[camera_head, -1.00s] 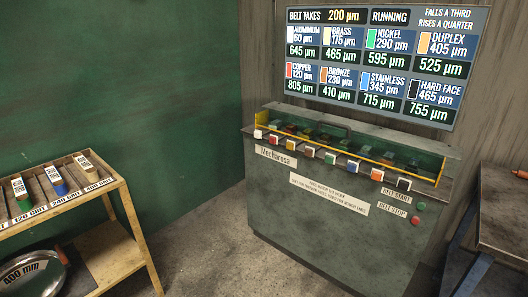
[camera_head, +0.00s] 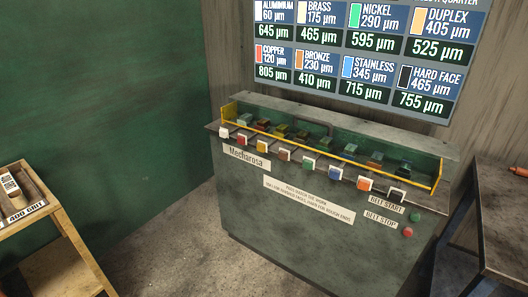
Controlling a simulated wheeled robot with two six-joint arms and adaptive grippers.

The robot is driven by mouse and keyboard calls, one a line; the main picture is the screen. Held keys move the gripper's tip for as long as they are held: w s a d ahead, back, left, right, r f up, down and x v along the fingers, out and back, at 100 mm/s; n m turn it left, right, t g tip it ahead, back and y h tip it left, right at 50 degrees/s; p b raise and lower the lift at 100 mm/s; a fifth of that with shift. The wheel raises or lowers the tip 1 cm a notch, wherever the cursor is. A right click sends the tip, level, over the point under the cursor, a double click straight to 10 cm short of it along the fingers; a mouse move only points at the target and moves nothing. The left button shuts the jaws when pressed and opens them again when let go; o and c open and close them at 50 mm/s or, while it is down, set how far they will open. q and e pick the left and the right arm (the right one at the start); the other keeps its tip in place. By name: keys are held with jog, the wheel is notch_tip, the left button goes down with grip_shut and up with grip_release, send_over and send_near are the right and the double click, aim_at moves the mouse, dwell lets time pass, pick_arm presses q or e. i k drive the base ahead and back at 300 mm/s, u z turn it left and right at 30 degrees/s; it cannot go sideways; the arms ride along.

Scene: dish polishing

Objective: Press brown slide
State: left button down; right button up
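A row of coloured slides runs along the front ledge of the grey-green Mecharosa machine (camera_head: 270,225). The brown slide (camera_head: 284,154) is fourth from the left, between the yellow slide (camera_head: 262,146) and the green slide (camera_head: 309,163). It is small, and I cannot tell how far in it sits. The white slide (camera_head: 225,132) and red slide (camera_head: 241,138) are at the left end. The blue slide (camera_head: 336,173), orange slide (camera_head: 364,184) and black slide (camera_head: 395,195) are to the right. Neither of my grippers is in view.
A yellow rail (camera_head: 340,158) guards the trough behind the slides. The green start button (camera_head: 414,216) and red stop button (camera_head: 407,232) are at the machine's right. A display board (camera_head: 365,50) hangs above. A wooden rack (camera_head: 62,222) stands left, a dark bench (camera_head: 505,220) right.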

aim_at(284, 154)
jog(key=z, duration=0.45)
jog(key=i, duration=0.8)
jog(key=z, duration=0.65)
